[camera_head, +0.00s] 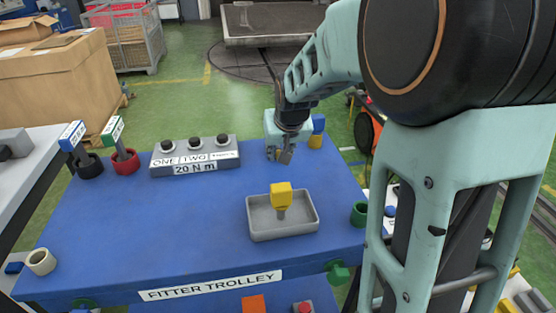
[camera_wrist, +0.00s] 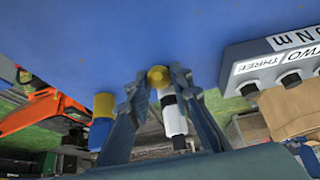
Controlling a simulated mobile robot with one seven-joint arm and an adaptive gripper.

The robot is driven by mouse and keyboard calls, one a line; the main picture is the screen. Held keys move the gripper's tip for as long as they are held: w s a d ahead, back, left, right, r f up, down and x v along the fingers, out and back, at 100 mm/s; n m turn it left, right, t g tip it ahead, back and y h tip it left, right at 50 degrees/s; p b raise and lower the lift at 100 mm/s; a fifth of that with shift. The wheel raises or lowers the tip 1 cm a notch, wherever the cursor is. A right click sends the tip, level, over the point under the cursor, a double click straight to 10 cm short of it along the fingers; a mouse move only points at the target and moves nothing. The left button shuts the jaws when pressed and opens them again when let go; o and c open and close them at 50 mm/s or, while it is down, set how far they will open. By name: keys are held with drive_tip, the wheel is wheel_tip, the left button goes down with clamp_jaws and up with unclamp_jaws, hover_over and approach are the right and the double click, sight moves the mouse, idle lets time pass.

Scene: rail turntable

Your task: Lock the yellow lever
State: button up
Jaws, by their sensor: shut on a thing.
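My gripper (camera_head: 284,152) is low over the far right part of the blue trolley top. In the wrist view my gripper (camera_wrist: 157,86) is shut on a small round yellow knob (camera_wrist: 157,76) between its fingertips. I cannot tell whether this knob is the end of the yellow lever; the gripper hides it in the head view. A white piece with a black band (camera_wrist: 174,116) shows between the fingers, and its link to the knob is unclear. A yellow block on a grey stem (camera_head: 281,195) stands in a grey tray (camera_head: 257,231), apart from my gripper.
A blue-and-yellow cylinder (camera_head: 317,126) stands close right of my gripper, and left of it in the wrist view (camera_wrist: 101,130). A grey box with black knobs (camera_head: 227,143) is to the left. A green cup (camera_head: 359,214) stands at the right edge. The trolley top's left middle (camera_head: 150,225) is clear.

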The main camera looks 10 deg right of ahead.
drive_tip(key=shift+w+r, duration=0.15)
drive_tip(key=shift+r, duration=0.1)
drive_tip(key=shift+w+r+p, duration=0.45)
drive_tip(key=shift+r+p, duration=0.1)
drive_tip(key=shift+r, duration=0.05)
idle(0.3)
drive_tip(key=shift+w+r+p, duration=0.45)
drive_tip(key=shift+r, duration=0.05)
drive_tip(key=shift+w, duration=0.15)
drive_tip(key=shift+r, duration=0.1)
drive_tip(key=shift+w+r+p, duration=0.35)
drive_tip(key=shift+w+p, duration=0.1)
drive_tip(key=shift+w, duration=0.25)
